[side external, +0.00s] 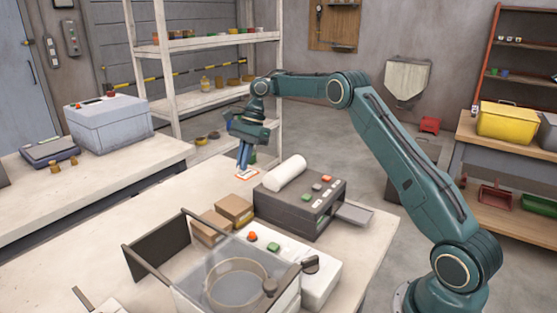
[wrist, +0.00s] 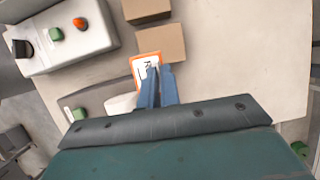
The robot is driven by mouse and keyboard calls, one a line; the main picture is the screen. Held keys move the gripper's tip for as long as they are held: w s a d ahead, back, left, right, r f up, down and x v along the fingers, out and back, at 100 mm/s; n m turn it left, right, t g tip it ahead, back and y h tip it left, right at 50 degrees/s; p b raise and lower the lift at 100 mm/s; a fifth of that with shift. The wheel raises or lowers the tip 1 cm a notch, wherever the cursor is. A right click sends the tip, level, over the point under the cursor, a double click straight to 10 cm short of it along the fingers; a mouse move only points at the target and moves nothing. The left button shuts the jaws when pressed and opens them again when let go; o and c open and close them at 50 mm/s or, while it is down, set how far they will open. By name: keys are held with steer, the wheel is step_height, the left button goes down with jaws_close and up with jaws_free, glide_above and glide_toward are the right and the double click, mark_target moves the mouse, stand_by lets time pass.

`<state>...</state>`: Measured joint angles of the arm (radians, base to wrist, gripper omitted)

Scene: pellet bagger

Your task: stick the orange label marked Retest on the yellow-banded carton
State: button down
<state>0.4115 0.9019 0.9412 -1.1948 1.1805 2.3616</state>
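The orange-bordered white label (side external: 247,175) is at the tips of my gripper (side external: 243,166). In the wrist view the label (wrist: 140,69) shows dark lettering starting with R, partly hidden behind the fingers. My gripper (wrist: 158,72) has its blue fingers nearly together and seems to hold the label above the table. Two brown cartons stand side by side: one carton (side external: 234,209) at the back and one (side external: 209,230) nearer the camera. The wrist view shows the nearer-to-label carton (wrist: 162,42) and the other carton (wrist: 146,9).
A dark label printer (side external: 300,205) with a white roll (side external: 287,172) stands right of the cartons. A white machine with buttons (side external: 318,285) and a clear-walled bin (side external: 180,288) stand in front. The bench (side external: 185,205) left of the cartons is clear.

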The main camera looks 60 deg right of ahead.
steer(key=a, duration=0.1)
steer(key=w+a+f, duration=0.1)
steer(key=w+a, duration=0.1)
steer(key=a, duration=0.1)
steer(key=shift+w+f, duration=0.15)
steer(key=shift+f, duration=0.15)
steer(key=shift+f, duration=0.25)
steer(key=shift+f, duration=3.05)
steer(key=shift+f, duration=0.25)
steer(key=c, duration=1.5)
jaws_free()
steer(key=shift+c, duration=0.2)
steer(key=shift+d+r, duration=0.1)
steer(key=shift+r, duration=0.05)
